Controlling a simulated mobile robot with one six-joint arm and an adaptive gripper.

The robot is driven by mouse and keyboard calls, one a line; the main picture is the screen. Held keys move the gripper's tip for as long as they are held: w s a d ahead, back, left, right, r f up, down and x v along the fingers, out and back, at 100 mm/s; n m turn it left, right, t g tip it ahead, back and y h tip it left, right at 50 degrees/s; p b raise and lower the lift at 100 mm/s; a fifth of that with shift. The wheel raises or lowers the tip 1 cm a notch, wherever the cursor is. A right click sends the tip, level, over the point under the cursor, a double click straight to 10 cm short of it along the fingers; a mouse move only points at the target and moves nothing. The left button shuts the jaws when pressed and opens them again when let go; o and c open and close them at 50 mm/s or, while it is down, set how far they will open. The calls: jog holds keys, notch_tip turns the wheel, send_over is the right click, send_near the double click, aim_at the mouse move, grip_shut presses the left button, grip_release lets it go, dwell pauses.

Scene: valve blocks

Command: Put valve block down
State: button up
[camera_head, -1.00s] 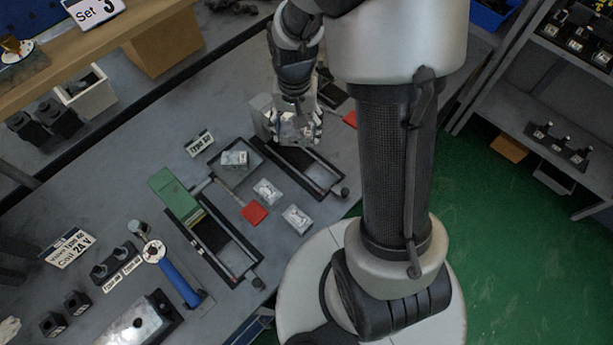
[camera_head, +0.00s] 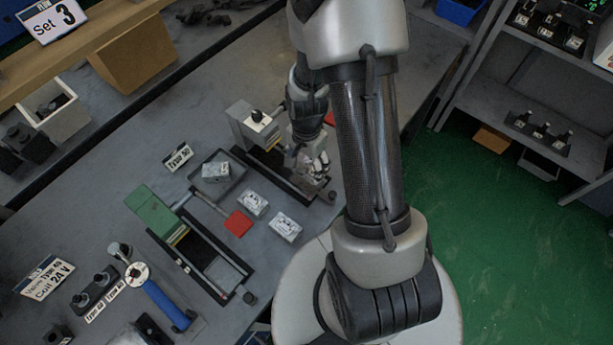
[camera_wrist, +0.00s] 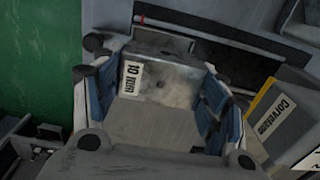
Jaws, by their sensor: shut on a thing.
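My gripper (camera_head: 313,163) is shut on a grey metal valve block (camera_wrist: 163,84), which carries a white label. In the wrist view, blue finger pads of my gripper (camera_wrist: 158,95) press on both sides of it. In the head view my gripper is over the right end of the long black clamp fixture (camera_head: 277,176) on the bench. The fingers mostly hide the held block there. I cannot tell whether the block touches the fixture. The fixture's dark channel (camera_wrist: 235,62) also shows beyond the block in the wrist view.
A second black fixture with a green block (camera_head: 152,212) lies to the left. Between them are a black tray (camera_head: 232,186) holding a valve block (camera_head: 216,171), two loose blocks (camera_head: 253,203) (camera_head: 285,226) and a red pad (camera_head: 238,223).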

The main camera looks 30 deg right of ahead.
aim_at(307, 175)
jog(key=shift+f+b, duration=0.65)
jog(key=shift+f, duration=2.15)
jog(key=shift+f, duration=0.1)
jog(key=shift+f, duration=0.15)
jog(key=o, duration=1.4)
jog(key=shift+c, duration=0.2)
